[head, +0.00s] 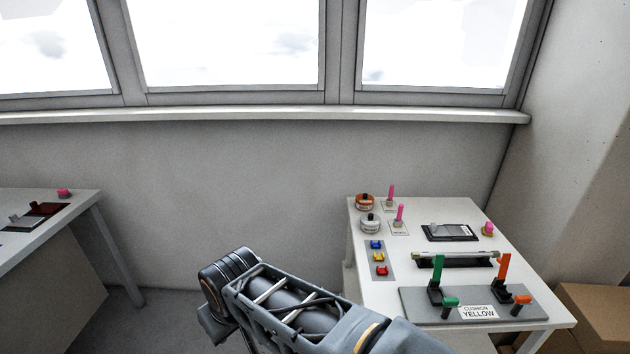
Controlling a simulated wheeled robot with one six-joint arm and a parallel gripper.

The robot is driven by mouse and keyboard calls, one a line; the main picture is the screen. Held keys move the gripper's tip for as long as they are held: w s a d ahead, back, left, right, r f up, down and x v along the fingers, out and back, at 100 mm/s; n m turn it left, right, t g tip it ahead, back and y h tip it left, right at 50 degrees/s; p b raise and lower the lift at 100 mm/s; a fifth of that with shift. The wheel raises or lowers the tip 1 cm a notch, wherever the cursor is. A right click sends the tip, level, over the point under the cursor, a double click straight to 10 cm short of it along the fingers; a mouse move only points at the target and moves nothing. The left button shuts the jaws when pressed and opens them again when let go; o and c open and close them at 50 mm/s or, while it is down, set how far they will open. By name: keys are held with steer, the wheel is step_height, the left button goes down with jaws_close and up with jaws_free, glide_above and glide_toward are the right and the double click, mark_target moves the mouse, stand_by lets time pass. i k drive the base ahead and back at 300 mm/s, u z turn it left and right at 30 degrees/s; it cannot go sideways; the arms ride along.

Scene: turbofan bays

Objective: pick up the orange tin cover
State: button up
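An orange round tin (365,202) with a pale top stands at the far left corner of the white table on the right. Its cover cannot be told clearly apart from its body at this size. A similar white or grey tin (370,224) stands just in front of it. My gripper is not visible; only links of my arm show at the bottom centre, left of the table and apart from the tins.
Pink-topped pegs stand close to the right of both tins. Blue, yellow and red blocks (379,257) lie in front. Green and orange levers rise from a grey panel (418,306) at the near edge. Another table (75,210) stands left; cardboard boxes (595,312) are right.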

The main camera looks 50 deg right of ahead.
mark_target(364, 200)
steer(key=i, duration=2.85)
steer(key=z, duration=3.65)
steer(key=i, duration=1)
